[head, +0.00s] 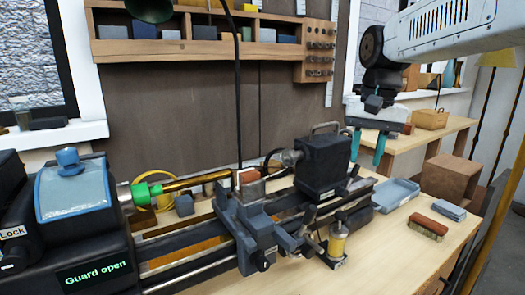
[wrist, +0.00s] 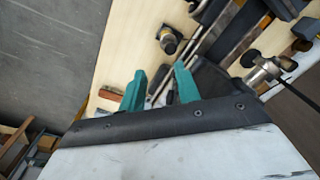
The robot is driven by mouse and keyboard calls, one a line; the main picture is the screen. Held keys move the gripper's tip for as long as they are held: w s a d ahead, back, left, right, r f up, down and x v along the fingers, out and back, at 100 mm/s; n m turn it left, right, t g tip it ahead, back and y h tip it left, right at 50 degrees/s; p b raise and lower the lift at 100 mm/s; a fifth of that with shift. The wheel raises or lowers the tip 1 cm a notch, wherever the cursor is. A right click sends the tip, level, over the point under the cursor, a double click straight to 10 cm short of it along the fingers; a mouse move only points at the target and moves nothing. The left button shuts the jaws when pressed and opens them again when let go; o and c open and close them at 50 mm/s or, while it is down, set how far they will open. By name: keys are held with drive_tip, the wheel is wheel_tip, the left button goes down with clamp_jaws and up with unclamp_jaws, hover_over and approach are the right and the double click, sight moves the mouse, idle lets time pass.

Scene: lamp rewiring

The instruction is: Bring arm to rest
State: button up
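My gripper (head: 368,147) hangs at the right in the head view, above and behind the bench's right end. Its two teal fingers point down and stand apart, with nothing between them. In the wrist view the teal fingers (wrist: 160,88) are also spread, with the bench below them. My arm reaches in from the upper right. A lathe (head: 322,165) stands on the bench, with a brass rod (head: 183,184) along its axis and a green piece (head: 145,192) at the chuck end. A small screen reads "Guard open".
A blue-grey tray (head: 395,194), a brush (head: 428,226), grey blocks (head: 449,210) and a brass-coloured bottle (head: 337,241) sit on the right of the bench. A wooden shelf (head: 200,48) hangs on the back wall.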

drive_tip(key=s+d+f+n, duration=0.1)
drive_tip(key=s+f, duration=0.3)
drive_tip(key=s, duration=0.5)
drive_tip(key=s+d+f+n, duration=0.1)
drive_tip(key=s+d+f, duration=0.1)
drive_tip(key=s, duration=0.7)
drive_tip(key=s+d+f+n+t, duration=0.1)
drive_tip(key=s+f, duration=0.4)
drive_tip(key=s, duration=0.4)
drive_tip(key=shift+d+f, duration=0.15)
drive_tip(key=shift+f, duration=0.2)
